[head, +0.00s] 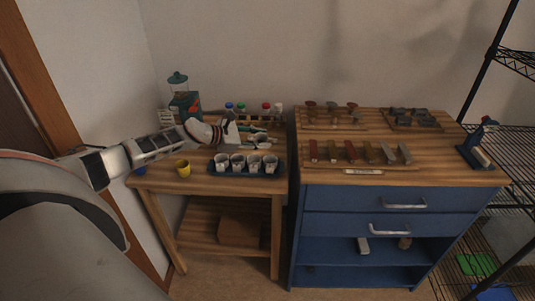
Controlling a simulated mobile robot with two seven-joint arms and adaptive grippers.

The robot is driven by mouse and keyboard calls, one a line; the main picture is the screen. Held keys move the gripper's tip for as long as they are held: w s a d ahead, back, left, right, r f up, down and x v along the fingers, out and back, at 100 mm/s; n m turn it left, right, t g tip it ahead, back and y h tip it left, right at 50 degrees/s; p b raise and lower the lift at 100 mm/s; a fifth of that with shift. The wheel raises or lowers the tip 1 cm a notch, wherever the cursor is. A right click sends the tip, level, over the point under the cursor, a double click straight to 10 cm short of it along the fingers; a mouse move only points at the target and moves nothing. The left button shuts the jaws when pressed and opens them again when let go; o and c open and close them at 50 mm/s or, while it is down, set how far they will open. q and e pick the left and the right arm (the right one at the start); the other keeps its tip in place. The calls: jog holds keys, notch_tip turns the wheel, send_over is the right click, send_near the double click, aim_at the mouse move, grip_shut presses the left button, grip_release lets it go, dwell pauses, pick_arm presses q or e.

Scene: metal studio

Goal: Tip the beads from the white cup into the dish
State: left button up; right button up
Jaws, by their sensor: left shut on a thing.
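My left gripper (247,139) reaches in from the left over the back of the small wooden table. It is shut on what looks like the white cup (260,141), a small pale cup with a dark mouth, just behind the blue tray. The cup's tilt is too small to tell. The beads cannot be made out. No dish can be clearly picked out; a small blue thing (139,170) at the table's left edge is partly hidden by my arm. My right gripper is not in view.
A blue tray (281,170) holds several pale cups. A glass jar dispenser (178,84) and several capped bottles (241,108) stand at the back. The blue cabinet (350,197) at right carries tools.

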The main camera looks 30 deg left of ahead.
aim_at(265, 141)
pick_arm(q)
jog(key=d+p, duration=0.1)
jog(key=p, duration=0.1)
jog(key=s+d+r+m+p, duration=0.1)
jog(key=shift+d+m+t+y+p, duration=0.15)
jog(key=shift+m+t+y+p, duration=0.15)
jog(key=shift+t+y+p, duration=0.1)
jog(key=shift+s+d+f+m+y, duration=0.15)
jog(key=shift+d+f+m+y, duration=0.05)
jog(key=shift+d+m+y, duration=0.1)
jog(key=shift+s+d+m+p, duration=0.1)
jog(key=shift+m+p, duration=0.3)
jog(key=shift+p, duration=0.1)
jog(key=shift+r+m+t+y, duration=0.1)
jog(key=shift+m+t+y, duration=0.2)
jog(key=shift+y, duration=0.1)
jog(key=shift+s+d+m+t+y+p, duration=0.15)
jog(key=shift+d+m+t+y+p, duration=0.2)
jog(key=shift+m, duration=0.45)
jog(key=shift+r+m+t+y+b, duration=0.1)
jog(key=shift+m+t+y+b, duration=0.2)
jog(key=shift+m, duration=0.2)
jog(key=shift+s+r, duration=0.1)
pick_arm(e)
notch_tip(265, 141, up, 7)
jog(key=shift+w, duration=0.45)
